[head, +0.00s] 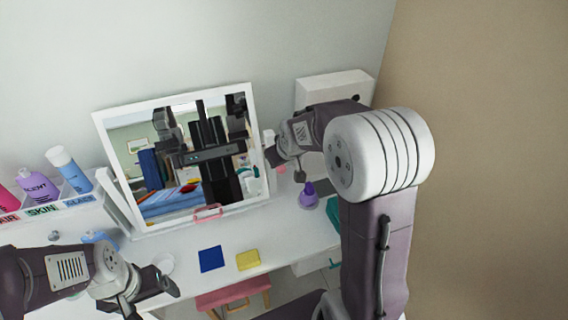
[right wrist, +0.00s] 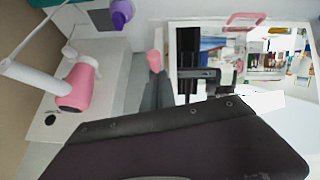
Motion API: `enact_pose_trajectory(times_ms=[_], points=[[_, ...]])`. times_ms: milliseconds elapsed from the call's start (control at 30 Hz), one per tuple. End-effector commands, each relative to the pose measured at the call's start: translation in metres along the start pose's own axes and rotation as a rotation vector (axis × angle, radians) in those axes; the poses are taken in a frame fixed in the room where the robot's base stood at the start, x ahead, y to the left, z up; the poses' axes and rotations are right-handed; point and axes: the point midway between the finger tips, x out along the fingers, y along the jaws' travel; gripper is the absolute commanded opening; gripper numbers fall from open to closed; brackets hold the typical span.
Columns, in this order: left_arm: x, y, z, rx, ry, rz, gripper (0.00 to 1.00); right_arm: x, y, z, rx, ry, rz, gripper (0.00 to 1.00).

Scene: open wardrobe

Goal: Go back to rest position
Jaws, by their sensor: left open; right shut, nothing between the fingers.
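My left gripper (head: 149,296) is at the lower left of the head view, over the left part of the white table (head: 285,240). Its fingers are apart, with nothing seen between them. My right gripper (head: 284,160) is between the mirror's right edge and the white box behind it, on a raised, bent arm. It is shut and holds nothing. In the right wrist view, a large dark part of my right gripper (right wrist: 180,140) fills the bottom.
A white-framed mirror (head: 97,122) reflects my body. Bottles (head: 70,170) stand on a labelled rack at left. A purple bottle (head: 308,197), blue square (head: 211,259) and yellow block (head: 248,260) are on the table. A pink-and-white dryer (right wrist: 78,88) is close to my right wrist.

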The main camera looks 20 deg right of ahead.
Motion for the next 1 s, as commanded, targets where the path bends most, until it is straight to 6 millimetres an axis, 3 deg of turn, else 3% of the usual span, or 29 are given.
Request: enact_pose_trajectory(times_ms=[233, 667, 767, 867, 1000], points=[[0.006, 0.0, 0.0, 0.0, 0.001, 0.0, 0.84, -0.022, -0.003, 0.013, -0.001, 0.001, 0.0, 0.0], [0.006, 0.0, 0.0, 0.0, 0.001, 0.0, 0.84, -0.024, -0.003, 0.013, -0.001, 0.002, 0.001, 0.0], [0.011, 0.0, 0.001, 0.0, 0.001, 0.0, 0.84, -0.023, -0.018, 0.016, -0.028, 0.007, -0.018, 0.0], [0.016, 0.0, 0.001, 0.0, 0.001, 0.0, 0.84, -0.018, -0.047, 0.068, -0.04, -0.092, -0.067, 0.0], [0.018, 0.0, 0.002, 0.0, 0.001, 0.0, 0.84, -0.023, -0.079, 0.161, 0.016, -0.296, -0.121, 0.0]])
